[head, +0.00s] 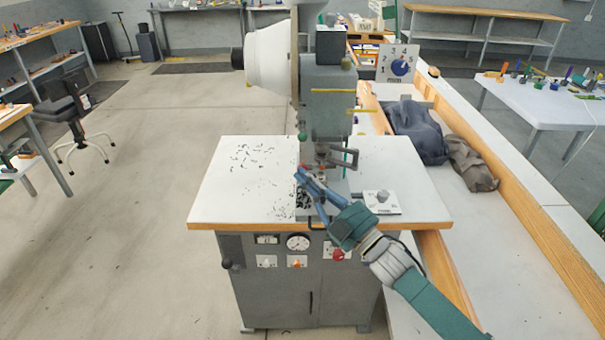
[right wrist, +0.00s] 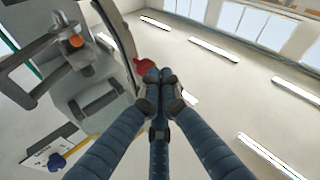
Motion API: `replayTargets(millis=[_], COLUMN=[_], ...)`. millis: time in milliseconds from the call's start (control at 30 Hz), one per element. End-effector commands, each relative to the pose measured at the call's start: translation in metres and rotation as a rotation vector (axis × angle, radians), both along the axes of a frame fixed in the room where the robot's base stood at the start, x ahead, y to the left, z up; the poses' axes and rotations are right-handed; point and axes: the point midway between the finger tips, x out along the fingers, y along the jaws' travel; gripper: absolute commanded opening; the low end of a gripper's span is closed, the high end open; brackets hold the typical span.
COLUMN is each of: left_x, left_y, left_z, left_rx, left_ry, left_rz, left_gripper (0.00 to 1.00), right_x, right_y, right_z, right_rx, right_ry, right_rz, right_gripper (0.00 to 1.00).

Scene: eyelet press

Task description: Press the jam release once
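The grey eyelet press (head: 328,105) stands on a white-topped bench. My right gripper (head: 301,175) reaches in front of its lower head, with its blue fingers pointing up and left. In the right wrist view its fingertips (right wrist: 158,84) are together, with nothing seen between them. A red part (right wrist: 144,66) shows right beside and behind the fingertips; I cannot tell whether they touch it. An orange round part (right wrist: 76,41) sits on the press at upper left. No readable label marks the jam release, so I cannot tell which part it is. My left gripper is not in view.
The bench top (head: 225,195) carries scattered dark bits on its left. A small white plate with a knob (head: 382,196) lies at right. The front panel has a gauge (head: 298,242), an orange switch (head: 297,262) and a red knob (head: 338,254). A dial sign (head: 399,64) stands behind.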

Motion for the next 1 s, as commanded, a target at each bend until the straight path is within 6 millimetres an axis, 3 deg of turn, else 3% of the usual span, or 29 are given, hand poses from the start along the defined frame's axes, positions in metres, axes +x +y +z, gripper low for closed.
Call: replayTargets(millis=[267, 633, 1000], left_x=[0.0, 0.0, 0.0], left_y=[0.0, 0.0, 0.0], left_z=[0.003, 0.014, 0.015], left_rx=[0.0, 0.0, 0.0], left_ry=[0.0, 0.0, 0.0], left_rz=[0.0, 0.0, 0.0], left_gripper=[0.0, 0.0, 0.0], right_x=[-0.003, -0.022, -0.025], right_y=[0.0, -0.001, 0.0], right_z=[0.001, 0.001, 0.0], right_rx=[0.001, 0.0, -0.001], right_ry=[0.0, 0.001, 0.001], right_rz=[-0.001, -0.001, 0.0], right_gripper=[0.0, 0.0, 0.0])
